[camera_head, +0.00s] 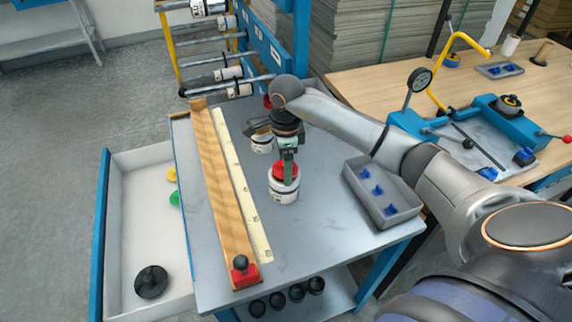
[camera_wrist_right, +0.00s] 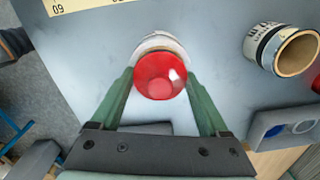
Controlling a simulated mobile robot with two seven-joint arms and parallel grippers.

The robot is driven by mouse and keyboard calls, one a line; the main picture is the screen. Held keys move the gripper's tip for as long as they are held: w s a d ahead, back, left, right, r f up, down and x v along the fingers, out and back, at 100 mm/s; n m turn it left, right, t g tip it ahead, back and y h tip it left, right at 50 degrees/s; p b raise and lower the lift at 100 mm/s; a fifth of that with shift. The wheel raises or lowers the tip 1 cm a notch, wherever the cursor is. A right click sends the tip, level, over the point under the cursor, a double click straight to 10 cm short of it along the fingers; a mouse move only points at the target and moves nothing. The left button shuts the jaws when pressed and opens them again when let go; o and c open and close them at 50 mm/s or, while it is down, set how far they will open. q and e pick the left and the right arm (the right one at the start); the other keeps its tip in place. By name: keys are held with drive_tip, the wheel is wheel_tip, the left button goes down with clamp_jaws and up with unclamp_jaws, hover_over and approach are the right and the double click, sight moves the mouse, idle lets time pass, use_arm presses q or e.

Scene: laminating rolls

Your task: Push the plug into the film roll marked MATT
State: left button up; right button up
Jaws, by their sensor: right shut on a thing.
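My right gripper (camera_head: 287,160) reaches down over the grey bench top and is shut on a red plug (camera_head: 285,172). In the right wrist view its green fingers stand on both sides of the round red plug (camera_wrist_right: 160,76). Directly below the plug is a white film roll (camera_head: 284,190), upright on the bench; its rim (camera_wrist_right: 160,43) shows behind the plug. I cannot tell how deep the plug sits in it. A second white roll (camera_head: 262,145) stands further back, its brown core open in the right wrist view (camera_wrist_right: 281,49). I cannot read the marks on either roll. My left gripper is not in view.
A wooden strip (camera_head: 219,180) and a yellow ruler (camera_head: 240,185) lie left of the roll. A grey tray (camera_head: 404,212) with blue pieces is at the right. Another red thing (camera_head: 268,101) is at the back. An open drawer (camera_head: 128,225) lies left.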

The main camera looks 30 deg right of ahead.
drive_tip(key=shift+s+a+f, duration=0.1)
drive_tip(key=shift+s+f, duration=0.05)
drive_tip(key=shift+f, duration=0.3)
drive_tip(key=shift+s+a+f, duration=0.1)
drive_tip(key=shift+f, duration=0.35)
drive_tip(key=o, duration=1.2)
wheel_tip(320, 180, up, 14)
drive_tip(key=shift+w+d+r+b, duration=0.2)
drive_tip(key=shift+w+d+b, duration=0.05)
drive_tip(key=shift+b, duration=0.05)
